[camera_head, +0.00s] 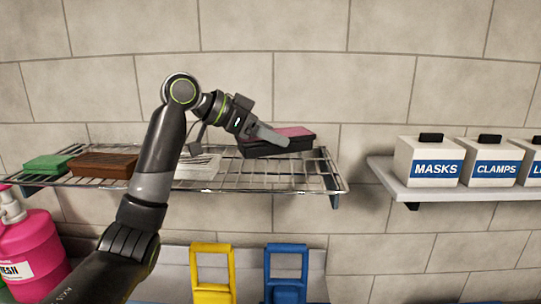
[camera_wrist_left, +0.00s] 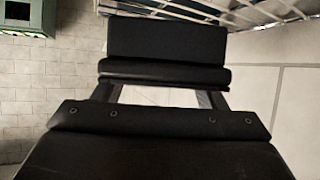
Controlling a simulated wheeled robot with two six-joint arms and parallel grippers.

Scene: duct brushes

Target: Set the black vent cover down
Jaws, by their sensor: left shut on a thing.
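The black vent cover (camera_head: 283,147) is a flat dark slab at the right end of the wire rack (camera_head: 255,178). A dull pink surface (camera_head: 294,131) shows along its top; I cannot tell whether it is part of the cover or a separate piece. My left gripper (camera_head: 270,137) reaches it from the left and is shut on it. In the left wrist view the black cover (camera_wrist_left: 165,42) is across the fingertips. The head view does not clearly show whether its underside touches the wires. My right gripper is not in view.
A green piece (camera_head: 47,165), a brown piece (camera_head: 103,164) and a white piece (camera_head: 199,166) lie on the rack's left and middle. A shelf (camera_head: 450,192) with labelled white boxes (camera_head: 427,163) is at right. Yellow (camera_head: 211,270) and blue (camera_head: 286,270) frames stand below.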

